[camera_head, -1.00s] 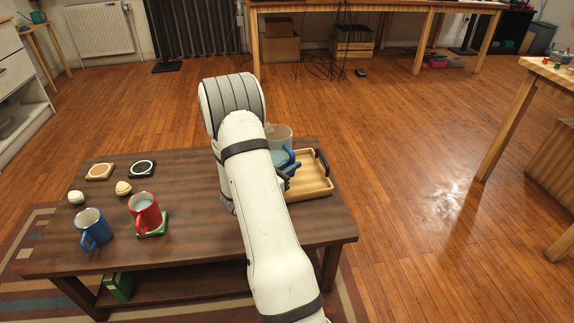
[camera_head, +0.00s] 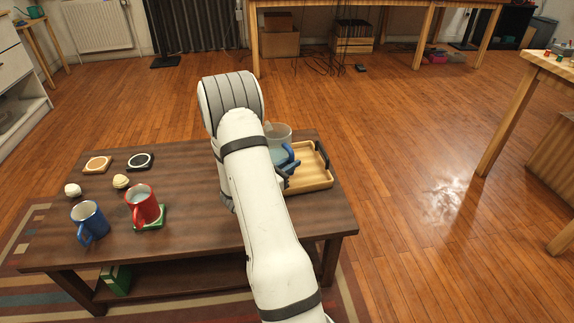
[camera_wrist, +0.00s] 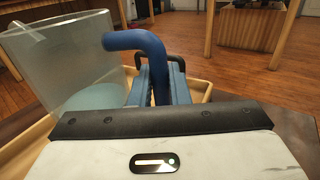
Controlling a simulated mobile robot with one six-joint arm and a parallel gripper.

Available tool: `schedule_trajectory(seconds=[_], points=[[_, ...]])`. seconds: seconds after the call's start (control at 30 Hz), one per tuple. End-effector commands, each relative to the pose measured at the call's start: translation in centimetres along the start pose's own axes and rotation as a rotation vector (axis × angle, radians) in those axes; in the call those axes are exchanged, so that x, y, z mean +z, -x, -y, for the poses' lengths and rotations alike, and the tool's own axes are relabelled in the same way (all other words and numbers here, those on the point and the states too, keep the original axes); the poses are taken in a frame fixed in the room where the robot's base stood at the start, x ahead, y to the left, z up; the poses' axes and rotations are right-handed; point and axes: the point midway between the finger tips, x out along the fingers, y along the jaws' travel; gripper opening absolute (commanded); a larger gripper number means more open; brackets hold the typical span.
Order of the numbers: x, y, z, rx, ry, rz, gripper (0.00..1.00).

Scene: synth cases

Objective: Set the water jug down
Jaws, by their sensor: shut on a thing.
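The water jug (camera_head: 281,131) is a clear, see-through vessel with a blue handle (camera_wrist: 139,40) and pale blue water (camera_wrist: 96,97) low inside. It is at the wooden tray (camera_head: 316,184) on the right end of the dark low table. My gripper (camera_head: 290,168) is shut on the handle; its blue fingers (camera_wrist: 167,84) close around the handle's lower part in the wrist view. The jug (camera_wrist: 55,65) fills the left of that view. My arm and gripper hide its lower part in the head view, and I cannot tell whether its base touches the tray.
A red mug (camera_head: 146,205) on a green coaster, a blue mug (camera_head: 90,222), two more coasters (camera_head: 97,165) (camera_head: 140,162) and two small round things (camera_head: 73,190) (camera_head: 121,181) stand on the table's left. The tray has dark handles (camera_head: 322,153). The tray's right part looks bare.

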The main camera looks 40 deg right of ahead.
Motion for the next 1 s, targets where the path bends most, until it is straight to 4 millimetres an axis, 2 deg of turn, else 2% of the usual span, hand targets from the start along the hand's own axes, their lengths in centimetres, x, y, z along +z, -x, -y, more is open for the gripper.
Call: schedule_trajectory(seconds=[0.3,0.33,0.63,0.87,1.0], points=[[-0.5,-0.1,0.0,-0.001,-0.003,0.003,0.0],[-0.5,-0.1,0.0,-0.001,-0.003,0.003,0.17],[-0.5,-0.1,0.0,-0.001,-0.001,0.001,0.41],[-0.7,0.0,0.1,-0.001,0.003,-0.002,0.41],[-0.5,1.2,0.0,0.001,0.003,-0.002,0.41]])
